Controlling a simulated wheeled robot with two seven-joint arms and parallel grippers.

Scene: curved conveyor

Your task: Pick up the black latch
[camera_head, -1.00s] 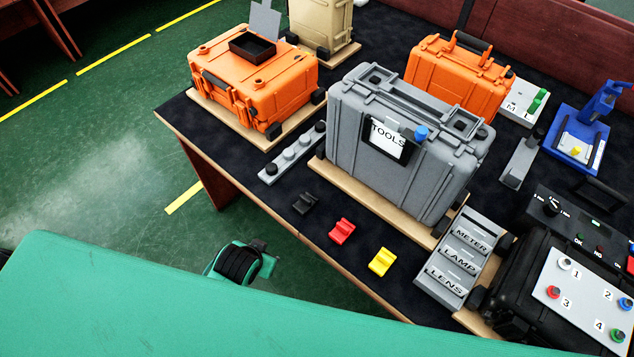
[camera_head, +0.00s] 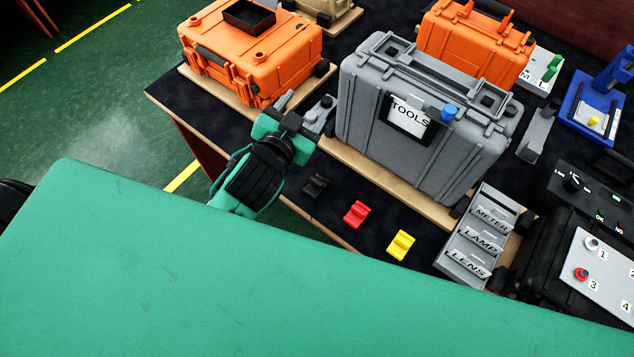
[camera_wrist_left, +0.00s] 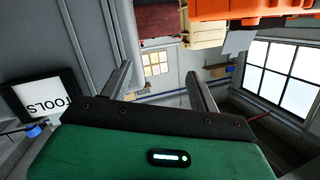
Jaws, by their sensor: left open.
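The black latch (camera_head: 315,186) is a small dark block lying on the dark table top near its front edge, left of the red latch (camera_head: 356,214) and the yellow latch (camera_head: 400,245). My left gripper (camera_head: 294,104) is above the table's front left part, up and left of the black latch and apart from it. In the left wrist view its two fingers (camera_wrist_left: 160,80) are spread with nothing between them. The black latch does not show in that view. My right gripper is not in view.
A grey TOOLS case (camera_head: 425,110) stands behind the latches. An orange case (camera_head: 255,60) is at the back left. A grey labelled rack (camera_head: 478,235) stands right of the yellow latch.

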